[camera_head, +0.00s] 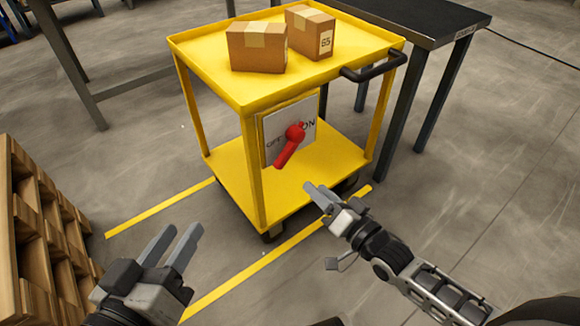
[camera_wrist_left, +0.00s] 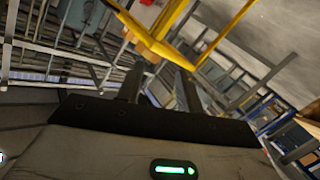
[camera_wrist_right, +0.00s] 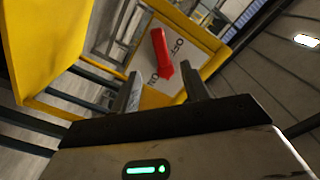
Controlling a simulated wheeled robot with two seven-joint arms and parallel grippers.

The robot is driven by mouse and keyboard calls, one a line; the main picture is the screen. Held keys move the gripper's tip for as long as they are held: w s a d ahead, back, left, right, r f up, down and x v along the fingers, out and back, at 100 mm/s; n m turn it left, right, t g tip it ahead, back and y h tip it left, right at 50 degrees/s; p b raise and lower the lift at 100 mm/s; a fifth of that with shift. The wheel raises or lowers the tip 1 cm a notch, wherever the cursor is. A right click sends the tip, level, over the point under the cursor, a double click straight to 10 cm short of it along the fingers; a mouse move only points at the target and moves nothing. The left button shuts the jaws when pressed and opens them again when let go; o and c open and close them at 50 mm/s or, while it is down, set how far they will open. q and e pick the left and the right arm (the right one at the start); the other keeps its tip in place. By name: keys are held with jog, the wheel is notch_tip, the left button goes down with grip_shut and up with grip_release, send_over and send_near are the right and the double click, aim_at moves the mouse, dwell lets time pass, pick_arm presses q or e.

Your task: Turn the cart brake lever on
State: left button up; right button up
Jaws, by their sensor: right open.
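A yellow cart (camera_head: 240,180) stands in the middle of the head view. A white panel (camera_head: 270,150) with "OFF" and "ON" lettering is on its near side. The red brake lever (camera_head: 288,150) on that panel hangs from its round pivot, tilted down to the left, toward the OFF side. My right gripper (camera_head: 318,192) is open and empty, just right of and below the lever. In the right wrist view the lever (camera_wrist_right: 160,52) shows ahead, beyond the fingers and apart from them. My left gripper (camera_head: 178,240) is open and empty at the lower left, away from the cart.
Two cardboard boxes (camera_head: 257,50) sit on the cart's top shelf. A black handle (camera_head: 376,68) juts out at its right corner. A dark table (camera_head: 425,22) stands behind on the right, and wooden pallets (camera_head: 30,240) are stacked at the left. Yellow lines mark the floor.

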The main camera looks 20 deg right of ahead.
aim_at(286, 160)
jog(key=b+x, duration=0.3)
jog(key=x, duration=0.6)
jog(key=shift+w+a+f, duration=0.1)
jog(key=shift+w+f, duration=0.05)
jog(key=shift+w, duration=0.15)
jog(key=shift+w+a, duration=0.15)
jog(key=shift+w, duration=0.3)
pick_arm(q)
jog(key=r, duration=0.1)
jog(key=w+r+t+h, duration=0.1)
jog(key=r+t, duration=0.1)
jog(key=shift+w, duration=0.25)
pick_arm(e)
grip_shut()
